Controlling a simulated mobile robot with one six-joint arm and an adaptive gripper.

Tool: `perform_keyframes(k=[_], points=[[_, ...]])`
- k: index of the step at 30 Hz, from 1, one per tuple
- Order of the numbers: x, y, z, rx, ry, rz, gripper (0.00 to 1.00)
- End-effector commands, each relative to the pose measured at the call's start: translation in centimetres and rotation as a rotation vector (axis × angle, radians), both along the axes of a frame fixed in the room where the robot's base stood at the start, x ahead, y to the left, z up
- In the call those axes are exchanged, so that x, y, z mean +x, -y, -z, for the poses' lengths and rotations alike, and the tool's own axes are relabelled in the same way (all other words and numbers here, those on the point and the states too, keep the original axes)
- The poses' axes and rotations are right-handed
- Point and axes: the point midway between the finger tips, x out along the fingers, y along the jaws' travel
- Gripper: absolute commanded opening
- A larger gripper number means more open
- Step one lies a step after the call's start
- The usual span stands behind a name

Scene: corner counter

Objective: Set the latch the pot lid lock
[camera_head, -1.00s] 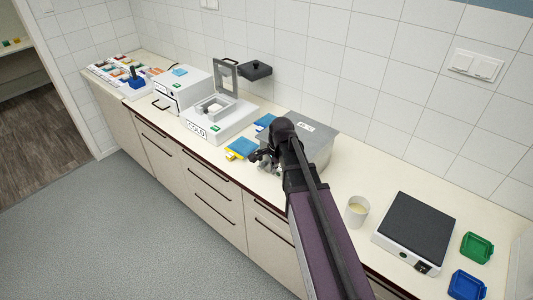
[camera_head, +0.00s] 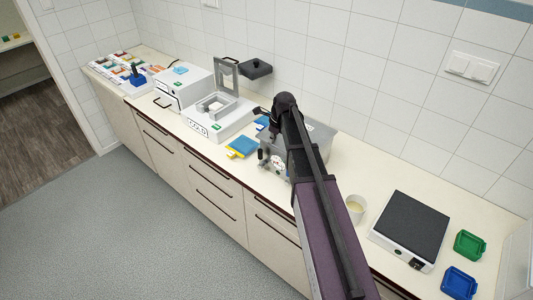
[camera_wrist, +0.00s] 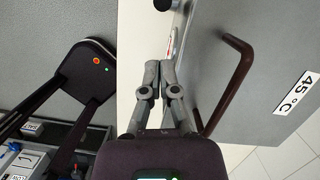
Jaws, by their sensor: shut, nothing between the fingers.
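The pot appears as a grey metal box (camera_head: 322,136) on the counter, mostly hidden behind my arm in the head view. Its grey top with a "45 °C" label (camera_wrist: 297,94) fills the right of the wrist view. A dark brown bar handle (camera_wrist: 238,75) stands out along this side. A black round knob (camera_wrist: 163,4) shows at the top edge. I cannot tell which part is the lid latch. My gripper (camera_wrist: 160,70) is shut and empty, with its fingertips left of the handle. In the head view the fingers are mostly hidden by my arm.
A white "COLD" unit (camera_head: 213,124) with a raised lid stands left of the pot. A blue item (camera_head: 243,146) lies between them. To the right are a cup (camera_head: 355,208), a black-topped hotplate (camera_head: 411,226), a green tray (camera_head: 469,244) and a blue tray (camera_head: 460,281).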

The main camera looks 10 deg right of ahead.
Motion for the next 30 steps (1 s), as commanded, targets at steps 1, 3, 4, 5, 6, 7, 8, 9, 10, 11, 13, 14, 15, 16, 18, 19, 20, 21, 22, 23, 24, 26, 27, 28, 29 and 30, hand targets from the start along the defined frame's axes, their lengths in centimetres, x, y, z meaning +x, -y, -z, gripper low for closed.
perform_keyframes(k=[1,3,4,5,6,7,8,9,10,11,13,14,15,16,18,19,20,21,22,23,24,26,27,28,29,30], points=[[0.3,0.1,-0.1,0.004,-0.001,0.015,0.0],[0.3,0.1,-0.2,0.007,-0.004,0.029,0.0],[0.4,0.1,-0.2,0.008,-0.003,0.032,0.0],[0.4,0.1,-0.2,0.009,-0.004,0.035,0.0],[0.4,0.1,-0.2,0.009,-0.004,0.036,0.0],[0.4,0.1,-0.1,0.009,-0.004,0.036,0.0],[0.4,0.1,-0.1,0.009,-0.004,0.036,0.0],[0.4,0.1,-0.1,0.009,-0.004,0.036,0.0],[0.4,0.1,-0.1,0.009,-0.004,0.035,0.0],[0.4,0.1,-0.1,0.009,-0.004,0.035,0.0],[0.4,0.1,-0.1,0.009,-0.004,0.034,0.0],[0.4,0.1,-0.1,0.009,-0.004,0.034,0.0],[0.4,0.1,-0.1,0.009,-0.004,0.034,0.0],[0.4,0.1,-0.1,0.008,-0.004,0.034,0.0],[0.4,0.0,0.0,0.008,-0.004,0.034,0.0],[0.4,0.0,0.1,0.008,-0.004,0.033,0.0],[0.4,0.0,0.2,0.008,-0.004,0.033,0.0],[0.4,0.0,0.3,0.008,-0.004,0.033,0.0],[0.4,0.0,0.4,0.008,-0.004,0.033,0.0],[0.4,0.0,0.5,0.008,-0.004,0.033,0.0],[0.5,-0.1,0.7,0.008,-0.004,0.033,0.0],[0.5,-0.1,1.1,0.008,-0.004,0.033,0.0],[0.6,-0.2,1.3,0.008,-0.004,0.033,0.0],[0.6,-0.2,1.5,0.008,-0.004,0.033,0.0],[0.6,-0.2,1.7,0.007,-0.004,0.032,0.0],[0.7,-0.3,2.0,0.007,-0.004,0.032,0.0]])
